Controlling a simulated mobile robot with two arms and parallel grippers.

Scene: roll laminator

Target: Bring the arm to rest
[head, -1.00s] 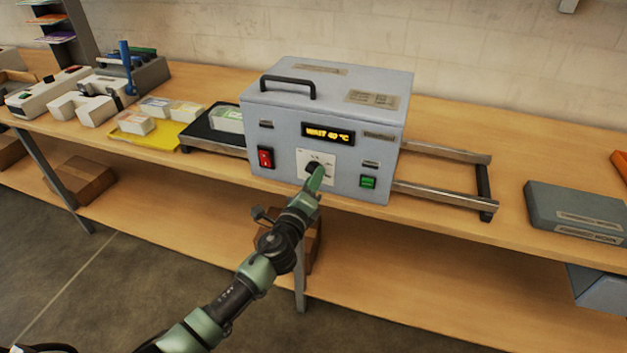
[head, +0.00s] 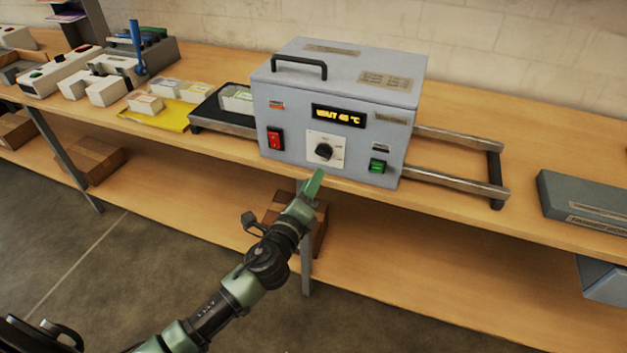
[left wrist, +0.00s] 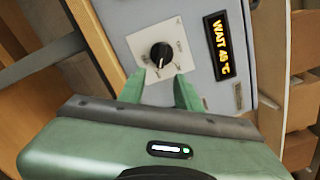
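The grey laminator (head: 335,85) stands on the wooden bench with its front towards me. Its black dial knob (head: 323,151) sits on a white plate, and the knob also shows in the left wrist view (left wrist: 161,54). The amber display (head: 339,116) reads WAIT and a temperature in the forties. My left gripper (head: 315,182) is in front of and below the knob, clear of it. In the left wrist view its two green fingers (left wrist: 160,84) are apart with nothing between them. My right gripper is not in view.
A red switch (head: 275,139) and a green button (head: 377,166) flank the dial. Metal rails (head: 455,183) extend right, and a black tray (head: 212,108) sits left. A grey box (head: 585,200) lies further right. The space before the bench around my left arm is open.

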